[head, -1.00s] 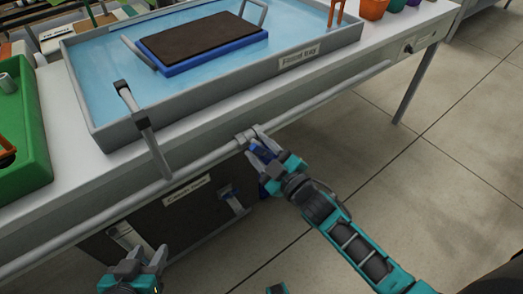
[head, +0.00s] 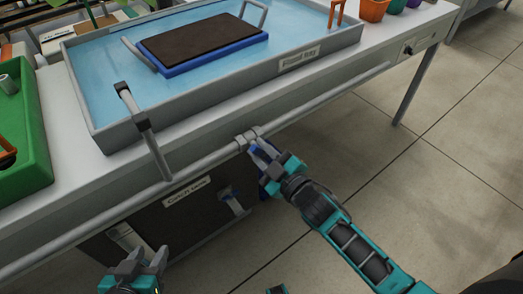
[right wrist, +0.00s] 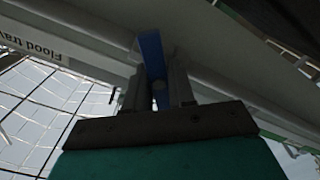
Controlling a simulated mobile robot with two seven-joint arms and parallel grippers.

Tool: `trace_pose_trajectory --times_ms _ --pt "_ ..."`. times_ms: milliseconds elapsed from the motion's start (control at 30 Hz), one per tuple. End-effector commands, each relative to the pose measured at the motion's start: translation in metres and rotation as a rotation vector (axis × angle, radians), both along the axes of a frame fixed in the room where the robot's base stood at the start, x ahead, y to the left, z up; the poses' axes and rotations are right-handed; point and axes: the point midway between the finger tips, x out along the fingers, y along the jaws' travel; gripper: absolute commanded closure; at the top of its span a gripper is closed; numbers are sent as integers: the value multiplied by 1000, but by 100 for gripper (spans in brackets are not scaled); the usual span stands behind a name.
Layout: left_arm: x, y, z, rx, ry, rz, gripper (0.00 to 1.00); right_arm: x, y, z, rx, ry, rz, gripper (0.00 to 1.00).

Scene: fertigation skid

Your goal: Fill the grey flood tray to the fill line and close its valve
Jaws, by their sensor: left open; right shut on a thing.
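The grey flood tray (head: 250,91) lies on the bench, holding clear blue water. I cannot make out a fill line. A grey riser pipe (head: 153,150) bends over the tray's front wall at its left end. A valve body (head: 247,138) sits on the horizontal pipe below the tray. My right gripper (head: 262,153) is shut on the blue valve handle, beneath the valve body. The blue handle (right wrist: 153,58) shows between its fingers in the right wrist view. My left gripper (head: 144,263) is open and empty, low in front of the dark cabinet.
A blue carrier with a dark slab (head: 205,38) sits in the tray. The horizontal pipe (head: 320,97) runs along the bench front. A dark labelled box (head: 160,220) stands under the bench. A green tray (head: 30,165) is at left, an orange pot (head: 373,10) at right. Floor at right is clear.

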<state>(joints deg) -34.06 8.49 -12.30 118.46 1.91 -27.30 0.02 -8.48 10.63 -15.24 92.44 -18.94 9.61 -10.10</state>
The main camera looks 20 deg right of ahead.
Motion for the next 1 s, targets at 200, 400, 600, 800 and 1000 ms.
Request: trace_pose_trajectory --times_ms 200,400,600,800,1000 --pt "0 1 11 6 -1 -4 56 0 0 2 91 36 0 100" --pt "1 1 24 7 -3 -5 56 0 -1 3 234 88 0 100" --pt "1 1 35 7 -4 -5 56 1 -2 3 379 140 0 100" --pt "1 1 41 6 -5 -4 56 0 -2 2 500 185 0 100" --pt "2 0 45 1 -6 -2 56 1 -3 1 578 212 0 100"
